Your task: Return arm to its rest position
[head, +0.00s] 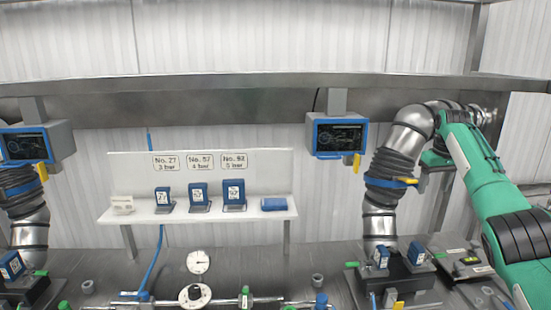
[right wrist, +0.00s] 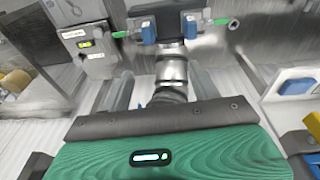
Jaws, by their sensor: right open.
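My right arm (head: 485,185), green with black joints, reaches up from the lower right in the head view. Its upper end is beside the top bend of the right metal pipe (head: 405,135). My right gripper (head: 434,158) is small and partly hidden there; it is open, and I see nothing held in it. In the right wrist view a green housing (right wrist: 215,150) with a lit strip fills the bottom, and the pipe (right wrist: 170,70) stands behind it. I cannot tell whether the arm touches the pipe. My left arm and gripper are not in view.
A white shelf (head: 140,215) holds several blue blocks under pressure labels. Screen boxes hang at left (head: 40,140) and right (head: 337,135). A steel bench (head: 240,262) carries gauges, fittings and a control box (head: 465,258) near my right arm. A steel ledge (head: 230,85) runs above.

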